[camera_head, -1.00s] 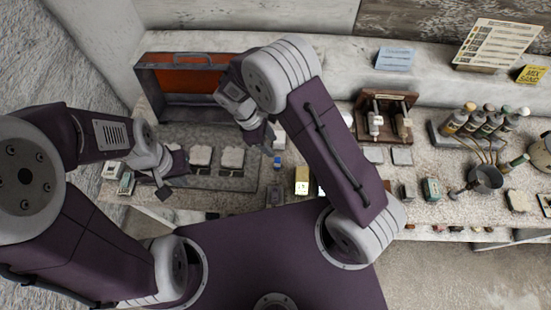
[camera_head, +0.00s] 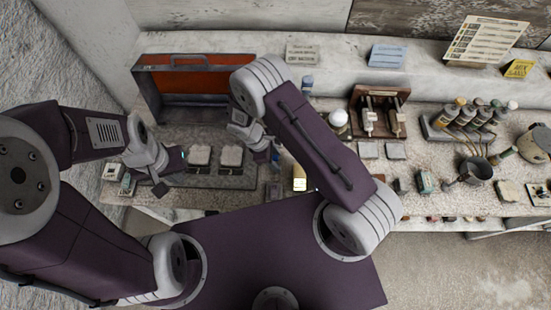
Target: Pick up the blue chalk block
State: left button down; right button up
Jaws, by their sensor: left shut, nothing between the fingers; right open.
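A small blue piece (camera_head: 276,155), which looks like the blue chalk block, shows at the right edge of my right gripper on the bench; the gripper hides part of it. My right gripper (camera_head: 265,158) is open and points down over the bench, close beside the blue piece. I cannot tell whether they touch. My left gripper (camera_head: 172,180) is shut and empty, at the left end of the dark tray, apart from the blue piece.
A dark tray (camera_head: 215,181) with pale blocks (camera_head: 231,156) lies between my grippers. An open orange-lined case (camera_head: 185,82) stands behind.

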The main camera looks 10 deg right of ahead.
aim_at(276, 159)
jog(key=shift+f, duration=0.1)
grip_shut()
jog(key=shift+w+r, duration=0.1)
jog(key=shift+r, duration=0.6)
jog(key=r, duration=0.1)
jog(key=r+b, duration=0.1)
jog(key=r, duration=0.1)
jog(key=shift+s+r, duration=0.1)
jog(key=shift+s, duration=0.25)
jog(key=s+d+r+b, duration=0.1)
jog(key=s+d+r, duration=0.1)
jog(key=s+r, duration=0.4)
jog(key=s, duration=0.5)
jog(key=shift+d+r, duration=0.3)
